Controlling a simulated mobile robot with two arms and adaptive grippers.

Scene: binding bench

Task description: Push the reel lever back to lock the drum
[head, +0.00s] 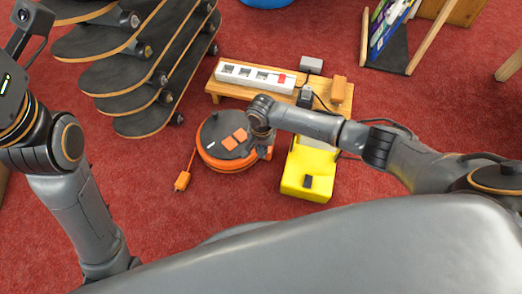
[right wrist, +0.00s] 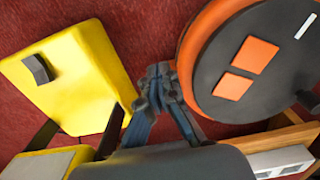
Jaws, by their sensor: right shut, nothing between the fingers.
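The reel (head: 222,136) lies on the red carpet, with a dark round top, two orange squares and an orange rim. In the right wrist view the reel (right wrist: 285,75) fills the upper right. I cannot clearly make out its lever; my arm may hide it. My right gripper (right wrist: 161,82) is shut and empty, just beside the reel's orange rim, between it and the yellow box. I cannot tell whether it touches the rim. In the head view my right wrist covers most of this gripper. My left arm shows at the left, but its gripper is not visible.
A yellow box (head: 313,165) with a black piece stands right of the reel. Behind is a wooden bench (head: 230,90) with a white socket strip (head: 257,77). An orange plug (head: 182,180) lies left. Skateboards (head: 125,75) are stacked upper left. Carpet at lower left is clear.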

